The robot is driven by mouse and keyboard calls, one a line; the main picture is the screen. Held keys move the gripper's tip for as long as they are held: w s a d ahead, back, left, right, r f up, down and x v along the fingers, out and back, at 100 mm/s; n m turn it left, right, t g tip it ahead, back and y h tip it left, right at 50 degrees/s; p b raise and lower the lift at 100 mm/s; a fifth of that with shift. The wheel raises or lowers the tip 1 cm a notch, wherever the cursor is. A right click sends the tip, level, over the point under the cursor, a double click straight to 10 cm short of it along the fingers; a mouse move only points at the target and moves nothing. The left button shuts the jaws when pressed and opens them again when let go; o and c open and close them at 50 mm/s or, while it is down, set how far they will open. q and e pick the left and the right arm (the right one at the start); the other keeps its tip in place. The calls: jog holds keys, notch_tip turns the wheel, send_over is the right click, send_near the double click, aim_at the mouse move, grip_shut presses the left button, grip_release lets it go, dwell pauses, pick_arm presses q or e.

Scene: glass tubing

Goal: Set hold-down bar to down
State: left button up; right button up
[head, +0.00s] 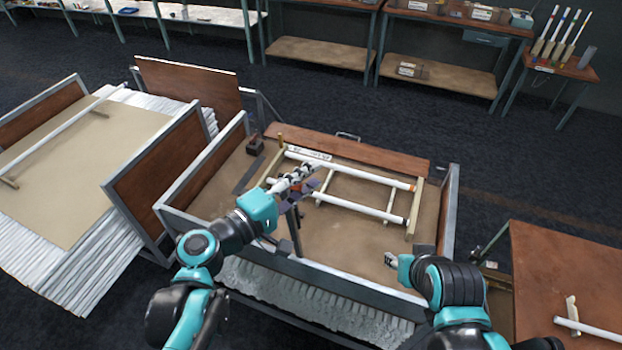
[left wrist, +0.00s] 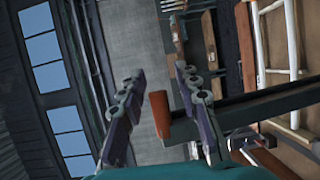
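A dark upright bar (head: 297,230), which I take to be the hold-down bar, stands at the front wall of the middle crate. Its red-orange end (left wrist: 158,114) shows in the left wrist view, with the dark bar running off to the right. My left gripper (head: 312,180) is at the top of this bar and partly hides it. In the left wrist view its fingers (left wrist: 160,88) are apart, one on each side of the red end, with gaps visible. My right gripper (head: 391,260) is low near the crate's front right; its fingers are too small to read.
A wooden frame with white tubes (head: 365,209) lies in the crate (head: 179,190), just beyond the left gripper. A cart with stacked white sheets (head: 75,280) stands left. A brown table (head: 560,270) stands right. Dark floor is free behind the crate.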

pick_arm(q)
jog(key=shift+w+d, duration=0.3)
jog(key=shift+w, duration=0.05)
grip_shut()
